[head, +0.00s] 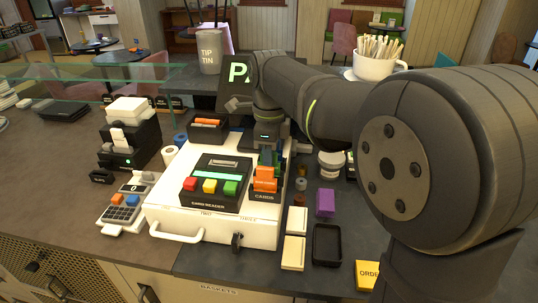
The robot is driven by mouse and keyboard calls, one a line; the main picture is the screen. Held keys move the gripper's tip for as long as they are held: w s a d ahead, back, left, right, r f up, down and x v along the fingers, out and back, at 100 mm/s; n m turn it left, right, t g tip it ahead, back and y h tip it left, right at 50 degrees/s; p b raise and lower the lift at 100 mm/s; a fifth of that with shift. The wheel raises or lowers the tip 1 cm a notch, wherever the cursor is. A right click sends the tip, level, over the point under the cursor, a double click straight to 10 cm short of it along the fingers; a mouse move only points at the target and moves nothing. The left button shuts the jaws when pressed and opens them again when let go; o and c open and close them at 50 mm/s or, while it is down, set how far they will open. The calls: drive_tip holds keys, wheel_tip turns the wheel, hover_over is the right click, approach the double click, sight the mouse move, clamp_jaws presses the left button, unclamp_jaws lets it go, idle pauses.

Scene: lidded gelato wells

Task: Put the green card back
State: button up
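The card holder marked CARDS (264,195) stands at the right front of the white cabinet top. Orange cards (265,179) stand upright in it. A narrow dark green-teal piece (266,156) shows just behind and above the orange; it may be the green card, but it is too small to be sure. My gripper (267,150) points down right over the back of the holder, close to that piece. Its fingertips are too small and dark to show whether they grip it. The card reader (213,184), with red, yellow and green buttons, sits left of the holder.
An orange-topped dark box (207,131) stands behind the reader. A keypad terminal (125,207) and receipt printer (130,140) are at left. A purple block (325,203), cream blocks (294,252) and an empty black tray (327,245) lie on the dark counter at right.

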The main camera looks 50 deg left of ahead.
drive_tip(key=o, duration=0.6)
drive_tip(key=shift+r, duration=0.1)
drive_tip(key=shift+r, duration=3.4)
drive_tip(key=shift+f, duration=3.35)
